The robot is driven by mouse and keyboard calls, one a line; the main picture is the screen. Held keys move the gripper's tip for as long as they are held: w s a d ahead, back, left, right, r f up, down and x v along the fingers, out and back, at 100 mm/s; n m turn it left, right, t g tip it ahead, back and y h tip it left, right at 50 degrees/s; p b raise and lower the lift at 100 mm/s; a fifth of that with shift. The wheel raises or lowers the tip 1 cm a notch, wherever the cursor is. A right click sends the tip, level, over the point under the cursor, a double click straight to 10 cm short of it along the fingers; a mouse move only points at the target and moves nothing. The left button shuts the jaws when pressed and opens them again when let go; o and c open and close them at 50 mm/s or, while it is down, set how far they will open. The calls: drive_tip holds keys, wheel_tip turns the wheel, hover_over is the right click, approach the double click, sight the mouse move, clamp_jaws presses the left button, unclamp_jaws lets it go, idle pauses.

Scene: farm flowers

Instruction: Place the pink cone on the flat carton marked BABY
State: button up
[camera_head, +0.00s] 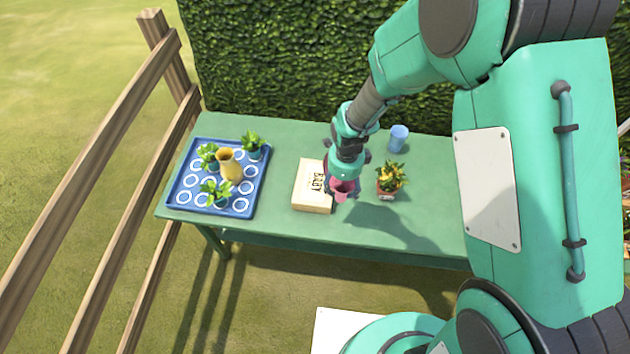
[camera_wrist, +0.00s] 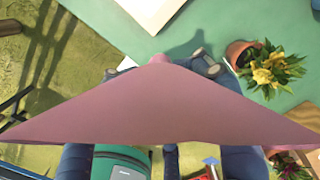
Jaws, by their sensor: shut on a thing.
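The pink cone (camera_head: 342,193) is in my gripper (camera_head: 343,182), above the green table, just right of the carton. In the wrist view the cone (camera_wrist: 160,105) fills the middle and hides most of the gripper; dark finger parts show beside its narrow end. The flat cream carton marked BABY (camera_head: 312,203) lies on the table just left of my gripper. My gripper hides part of its right side in the head view. A pale corner of the carton (camera_wrist: 150,10) shows at the top of the wrist view.
A pot with yellow flowers (camera_head: 390,180) stands close to the right of my gripper, and a blue cup (camera_head: 398,138) behind it. At the left, a blue tray (camera_head: 238,208) holds several green plants and a yellow vase (camera_head: 230,165). The table (camera_head: 280,160) is clear between tray and carton.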

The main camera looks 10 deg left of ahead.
drive_tip(key=s+a+f+n, duration=0.1)
drive_tip(key=s+a+f, duration=0.2)
drive_tip(key=f, duration=0.2)
drive_tip(key=shift+a, duration=0.2)
idle(0.5)
approach(315, 182)
idle(0.6)
drive_tip(key=shift+f, duration=1.7)
drive_tip(key=shift+f, duration=0.15)
